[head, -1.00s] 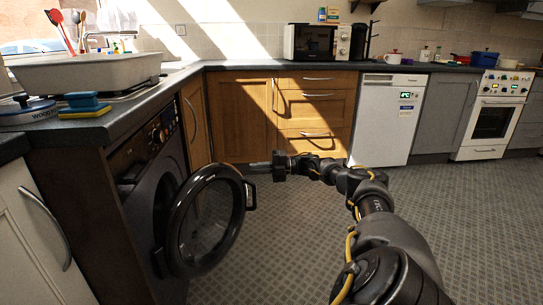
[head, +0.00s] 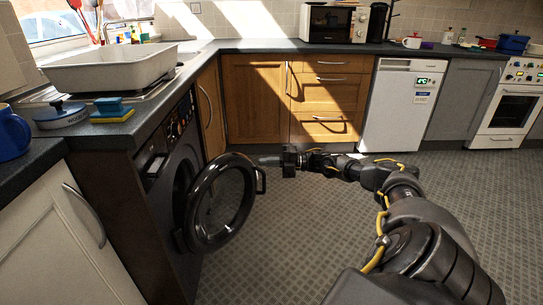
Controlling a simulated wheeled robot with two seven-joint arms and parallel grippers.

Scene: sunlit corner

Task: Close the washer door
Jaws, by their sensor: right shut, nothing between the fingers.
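The black washer (head: 166,178) stands under the counter at the left. Its round door (head: 196,215) is open, swung out into the room, with a dark ring frame and a handle (head: 261,180) on its right edge. My right arm comes in from the lower right. My right gripper (head: 268,160) points left, with its shut, empty fingers close to the upper right of the door near the handle. I cannot tell whether the fingertips touch the door. My left gripper is not in view.
Wooden cabinets (head: 255,100) and a white dishwasher (head: 398,105) line the back. The patterned floor (head: 300,230) is clear.

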